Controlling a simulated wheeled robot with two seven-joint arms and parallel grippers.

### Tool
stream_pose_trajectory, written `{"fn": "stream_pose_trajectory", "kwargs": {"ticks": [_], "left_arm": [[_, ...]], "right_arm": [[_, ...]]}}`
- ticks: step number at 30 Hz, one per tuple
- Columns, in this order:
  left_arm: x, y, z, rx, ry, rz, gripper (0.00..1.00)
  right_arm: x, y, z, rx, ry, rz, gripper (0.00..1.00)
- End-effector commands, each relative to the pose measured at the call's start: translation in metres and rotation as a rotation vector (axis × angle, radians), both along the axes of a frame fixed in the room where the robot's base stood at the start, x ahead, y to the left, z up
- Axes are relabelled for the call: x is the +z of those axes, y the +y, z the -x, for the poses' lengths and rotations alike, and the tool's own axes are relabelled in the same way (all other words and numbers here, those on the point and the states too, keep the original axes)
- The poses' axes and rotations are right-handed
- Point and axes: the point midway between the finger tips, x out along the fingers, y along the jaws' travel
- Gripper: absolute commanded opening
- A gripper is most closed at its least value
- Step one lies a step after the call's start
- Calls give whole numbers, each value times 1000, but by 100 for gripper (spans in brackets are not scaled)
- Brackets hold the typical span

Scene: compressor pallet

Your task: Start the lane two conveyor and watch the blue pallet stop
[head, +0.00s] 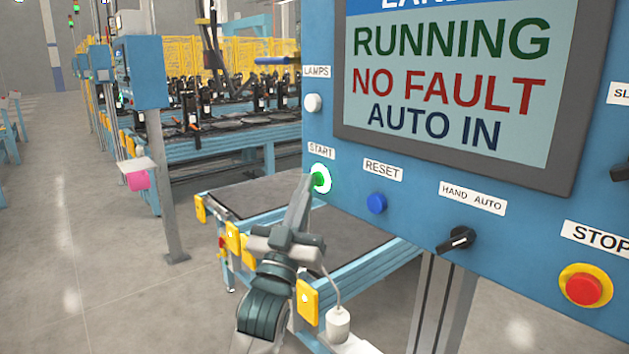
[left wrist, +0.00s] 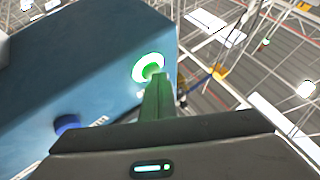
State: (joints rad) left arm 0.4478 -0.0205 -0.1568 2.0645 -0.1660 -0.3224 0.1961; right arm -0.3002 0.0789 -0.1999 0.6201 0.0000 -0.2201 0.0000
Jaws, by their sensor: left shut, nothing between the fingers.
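The blue control panel (head: 400,215) fills the right of the head view. Its screen (head: 450,95) reads RUNNING, NO FAULT, AUTO IN. The green START button (head: 321,179) is lit, with a bright ring. My left gripper (head: 309,184) is shut and empty, its fingertips at the START button, apparently touching it. In the left wrist view the fingers reach the glowing START button (left wrist: 149,67). The lane conveyor (head: 290,205) lies behind the panel; the part in view is bare. No blue pallet can be made out. My right gripper is out of view.
A blue RESET button (head: 376,203), a black HAND AUTO switch (head: 456,240) and a red STOP button (head: 585,287) sit on the panel. A white lamps button (head: 313,103) is above START. Another blue panel box (head: 140,72) stands at left. The floor (head: 80,230) at left is clear.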

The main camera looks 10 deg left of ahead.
Motion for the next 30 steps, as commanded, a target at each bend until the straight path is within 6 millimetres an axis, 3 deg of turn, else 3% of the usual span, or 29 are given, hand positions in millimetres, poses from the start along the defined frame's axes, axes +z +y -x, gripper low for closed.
{"fn": "stream_pose_trajectory", "kwargs": {"ticks": [14,30], "left_arm": [[0,-1,-1,0,1,0,0],[-1,10,13,0,1,0,0]], "right_arm": [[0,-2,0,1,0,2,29],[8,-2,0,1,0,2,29]]}}
